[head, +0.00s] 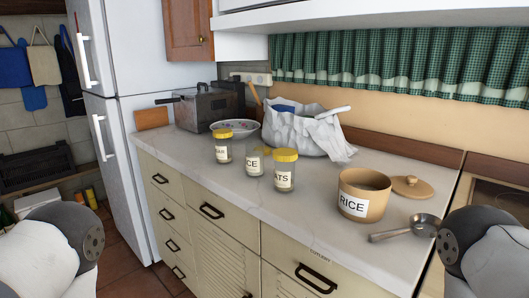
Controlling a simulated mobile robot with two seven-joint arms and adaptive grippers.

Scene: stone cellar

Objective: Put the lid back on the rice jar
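The tan round jar labelled RICE (359,205) stands upright and open on the counter in the head view. A matching tan lid with a small knob (411,188) lies on the counter just right of the jar, apart from it, knob up. A glass jar whose label shows only "CE" (254,163) stands farther left; its top is partly hidden and I cannot tell whether it is covered. Parts of my two arms show at the lower left and lower right edges. Neither gripper is in view.
A metal scoop (421,225) lies in front of the lid. Glass jars with yellow lids, one labelled "ATS" (285,173) and another (223,149), stand left. A bowl (235,130), a crumpled white bag (296,131) and a dark metal box (205,106) are behind. The front counter (300,215) is clear.

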